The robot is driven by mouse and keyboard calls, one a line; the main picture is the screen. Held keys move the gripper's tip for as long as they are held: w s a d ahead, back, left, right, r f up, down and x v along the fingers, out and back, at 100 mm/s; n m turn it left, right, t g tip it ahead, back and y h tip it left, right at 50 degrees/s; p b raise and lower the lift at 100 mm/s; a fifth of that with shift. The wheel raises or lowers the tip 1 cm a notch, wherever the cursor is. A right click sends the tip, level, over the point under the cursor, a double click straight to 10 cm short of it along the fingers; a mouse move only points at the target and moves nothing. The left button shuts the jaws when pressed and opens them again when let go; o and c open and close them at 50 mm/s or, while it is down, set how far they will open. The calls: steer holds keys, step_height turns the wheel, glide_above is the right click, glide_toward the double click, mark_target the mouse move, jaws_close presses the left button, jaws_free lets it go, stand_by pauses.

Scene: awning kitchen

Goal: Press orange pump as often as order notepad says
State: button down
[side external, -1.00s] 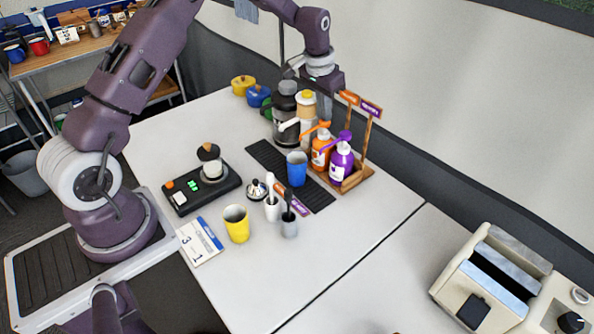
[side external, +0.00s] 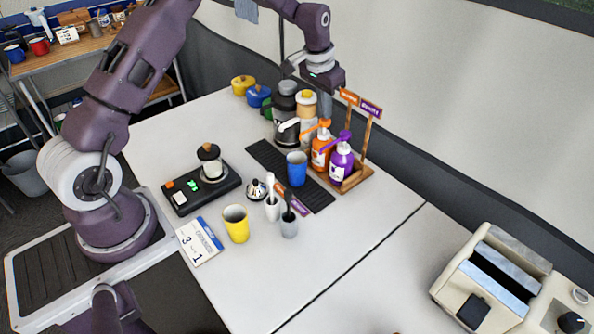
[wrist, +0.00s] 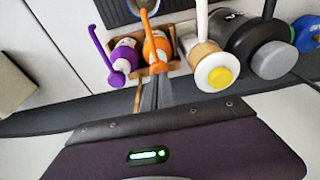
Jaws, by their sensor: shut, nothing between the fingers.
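The orange pump bottle (side external: 321,152) stands in a wooden rack (side external: 357,180), beside the purple pump bottle (side external: 341,165). My gripper (side external: 325,116) is shut and empty, pointing down just over the orange pump head. In the wrist view its fingertips (wrist: 156,78) overlap the orange bottle (wrist: 156,48), with the purple bottle (wrist: 123,55) to the left. I cannot tell whether the fingers touch the pump. The order notepad (side external: 200,241) lies on the table by my arm's base, showing a 3 and a 1. Its small wording is hard to read.
Orange and purple signs (side external: 371,107) rise on posts behind the bottles. A yellow-topped bottle (side external: 306,98) and dark canister (side external: 285,101) stand close on the left. A blue cup (side external: 297,169) stands in front, and a yellow cup (side external: 236,224) is nearer.

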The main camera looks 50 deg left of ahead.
steer(key=shift+f, duration=1.05)
steer(key=shift+r, duration=1.4)
steer(key=shift+r, duration=3)
steer(key=shift+r, duration=0.15)
